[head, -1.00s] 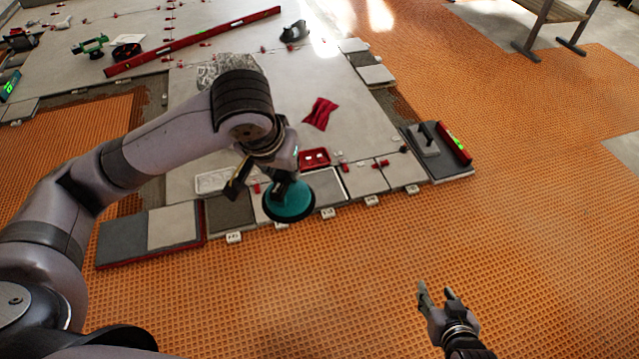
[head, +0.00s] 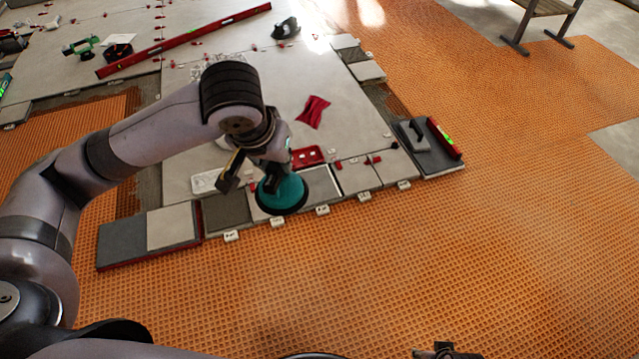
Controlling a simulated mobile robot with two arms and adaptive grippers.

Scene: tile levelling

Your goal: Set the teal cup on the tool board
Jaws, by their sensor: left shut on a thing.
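The teal cup (head: 288,196), a round suction cup with a dark rim, is in my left gripper (head: 271,180) in the head view. My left gripper is shut on its top. The cup covers part of the row of sample tiles; I cannot tell whether it touches them. The tool board (head: 443,165), a dark grey slab, lies to the right at the end of that row. A grey trowel (head: 414,136) and a red level with a green light (head: 444,138) rest on it. My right gripper (head: 445,352) is mostly cut off at the bottom edge.
A red tray (head: 308,156) and a red cloth (head: 313,111) lie on the pale tiles behind the cup. A white tray (head: 207,182) is left of it. A long red level (head: 185,40) lies farther back. The orange matting (head: 400,270) in front is clear.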

